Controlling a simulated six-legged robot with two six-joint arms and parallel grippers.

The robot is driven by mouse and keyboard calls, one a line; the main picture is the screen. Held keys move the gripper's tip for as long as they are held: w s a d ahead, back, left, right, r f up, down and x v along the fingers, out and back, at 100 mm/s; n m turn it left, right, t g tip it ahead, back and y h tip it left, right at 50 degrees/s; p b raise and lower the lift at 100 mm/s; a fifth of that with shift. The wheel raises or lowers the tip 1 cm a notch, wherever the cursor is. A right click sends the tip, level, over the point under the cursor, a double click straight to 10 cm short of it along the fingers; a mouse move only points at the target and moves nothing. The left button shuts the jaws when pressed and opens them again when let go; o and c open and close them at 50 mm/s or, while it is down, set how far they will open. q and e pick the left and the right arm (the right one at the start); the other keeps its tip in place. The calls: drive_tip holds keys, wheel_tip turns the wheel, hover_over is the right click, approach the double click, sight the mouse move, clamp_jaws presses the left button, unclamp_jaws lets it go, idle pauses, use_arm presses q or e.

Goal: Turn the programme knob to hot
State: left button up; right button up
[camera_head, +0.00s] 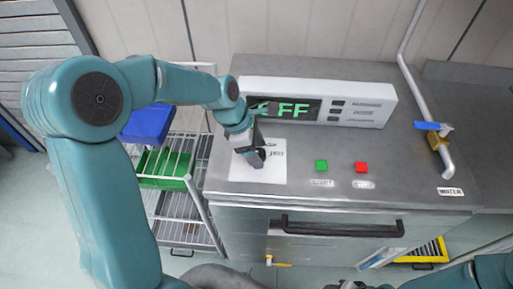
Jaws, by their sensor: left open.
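The programme knob is not clearly visible; my left gripper (254,157) is over the white label plate (270,172) on the machine's top and covers part of it. Some small print shows on the plate, too small to read surely. The left gripper is open and points down at the plate; I cannot tell whether it touches anything. The display panel (385,103) behind it shows green letters ending in "FF", partly hidden by my left arm.
A green button (321,165) and a red button (361,168) sit right of the plate. A pipe with a blue-handled valve (430,126) stands at the right. A dark handle (340,228) crosses the front. A wire rack (186,205) with blue and green bins stands left.

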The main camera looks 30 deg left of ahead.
use_arm(q)
drive_tip(key=c, duration=1)
drive_tip(key=shift+w, duration=0.1)
